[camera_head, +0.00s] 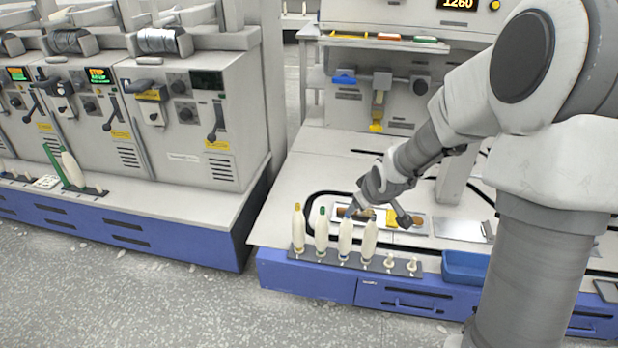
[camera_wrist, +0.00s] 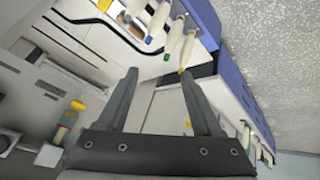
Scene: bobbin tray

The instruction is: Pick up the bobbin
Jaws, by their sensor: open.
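Several cream bobbins stand upright in a row on a dark peg strip near the bench's front edge in the head view: a yellow-tipped one (camera_head: 298,230), a green-tipped one (camera_head: 321,232), one with a bluish top (camera_head: 345,236) and a pale one (camera_head: 370,240). My gripper (camera_head: 377,212) is above and behind the row, pointing down, open and empty. In the wrist view my gripper's (camera_wrist: 160,72) two fingers are spread. The bobbins (camera_wrist: 174,38) show beyond the fingertips. A yellow bobbin end appears close to the right fingertip; I cannot tell the depth between them.
Two pegs (camera_head: 390,261) right of the bobbins are bare. A blue bin (camera_head: 465,266) stands right of the strip. A metal tray (camera_head: 420,222) with brown and yellow items lies behind the row. Machines (camera_head: 190,120) with another bench stand left across a floor gap.

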